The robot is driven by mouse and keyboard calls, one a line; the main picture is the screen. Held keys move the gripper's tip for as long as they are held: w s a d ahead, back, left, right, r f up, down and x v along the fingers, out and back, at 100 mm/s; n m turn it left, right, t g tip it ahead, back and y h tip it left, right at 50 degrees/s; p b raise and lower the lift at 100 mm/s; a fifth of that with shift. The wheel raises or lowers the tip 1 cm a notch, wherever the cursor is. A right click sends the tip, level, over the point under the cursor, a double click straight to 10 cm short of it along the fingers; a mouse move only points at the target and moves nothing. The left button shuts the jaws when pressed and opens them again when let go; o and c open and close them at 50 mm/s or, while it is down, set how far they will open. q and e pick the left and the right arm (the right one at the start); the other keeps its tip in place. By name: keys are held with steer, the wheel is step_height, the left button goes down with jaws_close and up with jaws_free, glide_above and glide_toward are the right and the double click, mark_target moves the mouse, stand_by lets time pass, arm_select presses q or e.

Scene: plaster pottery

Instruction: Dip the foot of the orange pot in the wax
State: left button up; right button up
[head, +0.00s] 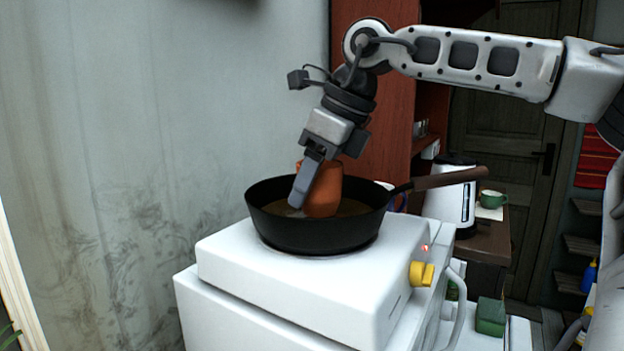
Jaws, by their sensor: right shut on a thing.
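The orange pot (325,190) is inside a black frying pan (310,233), its lower end at the amber wax (352,207) that covers the pan's bottom. The pot stands close to upright. Its foot is hidden, so how deep it sits I cannot tell. My right gripper (304,186) comes down from above and is shut on the pot, with one grey finger showing along its left side. The other finger is hidden. The pan sits on a white cooker (300,290). My left gripper is not in view.
The pan's brown handle (450,179) points right. A yellow knob (421,274) is on the cooker's right side. Behind stand a white kettle (452,195) and a green cup (492,198). A grey wall (150,130) rises on the left.

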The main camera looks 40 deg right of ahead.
steer(key=shift+f, duration=0.35)
stand_by(0.3)
steer(key=shift+f, duration=0.1)
stand_by(0.5)
steer(key=shift+s+f, duration=0.1)
steer(key=shift+f, duration=0.15)
stand_by(1.3)
steer(key=shift+r, duration=0.1)
steer(key=shift+r+p, duration=0.7)
steer(key=shift+r, duration=0.45)
stand_by(0.5)
